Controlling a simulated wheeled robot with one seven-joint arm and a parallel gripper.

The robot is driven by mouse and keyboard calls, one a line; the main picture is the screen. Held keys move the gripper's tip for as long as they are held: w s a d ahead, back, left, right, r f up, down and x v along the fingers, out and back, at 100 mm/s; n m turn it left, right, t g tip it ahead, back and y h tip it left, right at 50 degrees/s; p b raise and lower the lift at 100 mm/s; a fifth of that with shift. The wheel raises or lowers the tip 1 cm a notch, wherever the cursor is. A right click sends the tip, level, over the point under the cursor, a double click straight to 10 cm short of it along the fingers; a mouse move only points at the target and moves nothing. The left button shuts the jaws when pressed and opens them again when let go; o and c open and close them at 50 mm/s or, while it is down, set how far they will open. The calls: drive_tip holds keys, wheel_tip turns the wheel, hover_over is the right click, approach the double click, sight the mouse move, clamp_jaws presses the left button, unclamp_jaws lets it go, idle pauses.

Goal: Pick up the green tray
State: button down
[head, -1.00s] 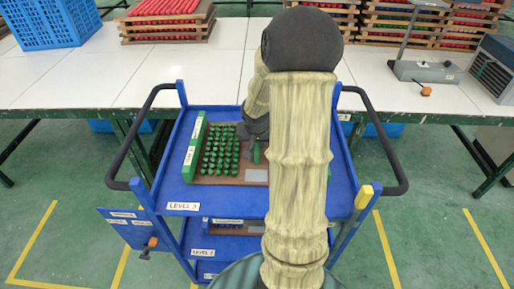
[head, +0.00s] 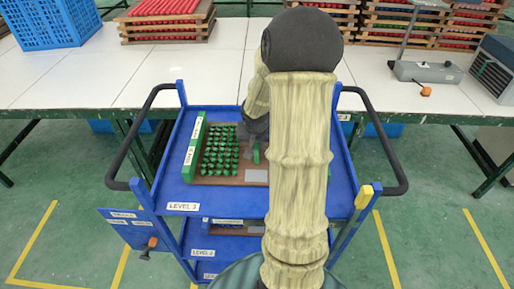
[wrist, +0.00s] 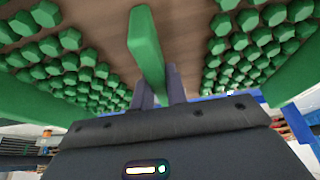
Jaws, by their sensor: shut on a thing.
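The green tray (head: 198,150) sits on the top shelf of the blue cart. It has a brown base, green side walls and rows of green pieces; its right part is hidden behind my arm in the head view. In the wrist view its brown base (wrist: 100,14) shows with green pieces on both sides of a green center handle (wrist: 146,40). My gripper (wrist: 158,88) is shut on that handle, one finger on each side. In the head view my gripper (head: 254,150) is over the tray's middle, partly hidden by my arm.
The blue cart (head: 240,199) has black side handles and a lower shelf holding another tray. Behind it stands a long white table (head: 130,75) with a blue crate (head: 45,22), stacks of trays with red pieces, and a grey device (head: 430,72).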

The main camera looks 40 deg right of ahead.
drive_tip(key=shift+w+r, duration=0.1)
wheel_tip(320, 180, up, 10)
drive_tip(key=p, duration=0.4)
idle(0.6)
wheel_tip(320, 180, up, 9)
drive_tip(key=p, duration=0.8)
idle(0.4)
